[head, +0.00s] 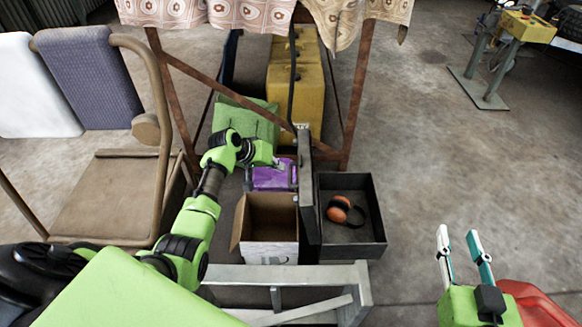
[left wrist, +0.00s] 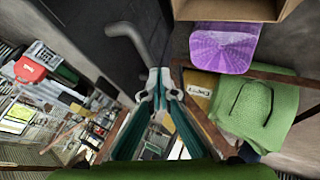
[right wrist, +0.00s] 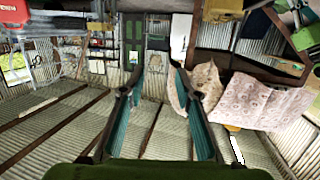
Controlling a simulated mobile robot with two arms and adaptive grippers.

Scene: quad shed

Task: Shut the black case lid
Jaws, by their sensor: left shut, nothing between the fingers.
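The black case (head: 368,248) sits on the floor with its box open. Its lid (head: 308,200) stands about upright along the box's left side. The lid seems to be the dark panel (left wrist: 95,35) in the left wrist view, with a grey bent bar (left wrist: 125,48) in front of it. My left gripper (head: 285,166) is shut and empty, just left of the lid's far part; I cannot tell whether it touches. Its fingertips show in the left wrist view (left wrist: 159,90). My right gripper (head: 462,238) is open and empty, well right of the case.
Orange ear muffs (head: 345,209) lie inside the case. An open cardboard box (head: 270,252) stands left of the lid, with a purple item (head: 270,177) and a green bag (head: 246,122) behind. A rusty-legged table (head: 357,95) stands behind. The floor right of the case is clear.

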